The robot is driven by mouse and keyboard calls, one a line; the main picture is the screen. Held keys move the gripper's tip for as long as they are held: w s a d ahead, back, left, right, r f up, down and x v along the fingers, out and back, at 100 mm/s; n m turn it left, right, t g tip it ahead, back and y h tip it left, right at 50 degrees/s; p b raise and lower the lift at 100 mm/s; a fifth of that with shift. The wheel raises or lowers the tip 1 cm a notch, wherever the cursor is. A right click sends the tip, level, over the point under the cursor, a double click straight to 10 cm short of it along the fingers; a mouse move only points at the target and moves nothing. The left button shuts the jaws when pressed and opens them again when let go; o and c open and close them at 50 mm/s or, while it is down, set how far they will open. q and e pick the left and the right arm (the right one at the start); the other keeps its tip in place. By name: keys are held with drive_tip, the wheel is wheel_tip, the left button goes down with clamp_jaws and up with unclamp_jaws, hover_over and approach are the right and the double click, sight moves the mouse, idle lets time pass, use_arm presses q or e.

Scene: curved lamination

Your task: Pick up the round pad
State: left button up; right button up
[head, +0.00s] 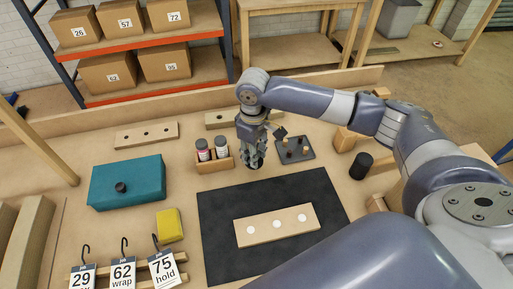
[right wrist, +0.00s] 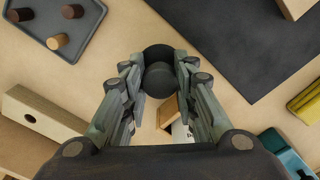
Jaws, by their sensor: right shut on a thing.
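The round pad is a dark disc with a rounded knob (right wrist: 159,80), seen between the fingertips in the right wrist view. My right gripper (head: 254,160) points down at the far edge of the dark mat, right of the small bottle rack. Its fingers are shut on the pad's knob; they also show in the right wrist view (right wrist: 160,85). In the head view the fingers hide most of the pad. I cannot tell whether the pad touches the table. My left gripper is not in view.
A dark mat (head: 225,262) bears a wooden strip (head: 262,230) with white dots. Two bottles stand in a wooden rack (head: 217,165) close left. A grey peg tray (head: 308,155) lies close right. A teal box (head: 140,175), yellow block (head: 169,225) and black cylinder (head: 361,166) stand farther off.

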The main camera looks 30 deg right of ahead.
drive_tip(key=s+a, duration=0.2)
drive_tip(key=s, duration=0.1)
drive_tip(key=s+a, duration=0.3)
drive_tip(key=s+a+r+b, duration=0.1)
drive_tip(key=s+a, duration=0.2)
drive_tip(key=shift+s+r, duration=0.1)
drive_tip(key=shift+s, duration=0.1)
